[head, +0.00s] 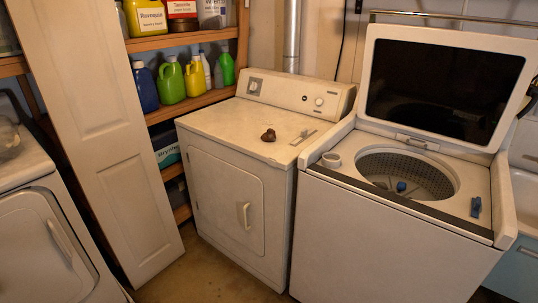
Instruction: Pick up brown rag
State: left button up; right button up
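A small crumpled brown rag (268,135) lies on the white top of the dryer (235,122), right of its middle. Nothing touches it from above. Neither of my grippers shows in the head view.
An open top-loading washer (365,240) with its lid up stands right of the dryer, with a blue item (401,186) in its drum. A blue clip-like item (476,206) lies on its rim. Shelves with bottles (171,82) stand behind. A tall white door panel (105,140) stands at left.

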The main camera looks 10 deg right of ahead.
aim_at(270, 136)
jog(key=i+l+u, duration=0.2)
jog(key=i, duration=0.3)
jog(key=i+l+u, duration=0.15)
jog(key=i+l, duration=0.2)
jog(key=i, duration=0.15)
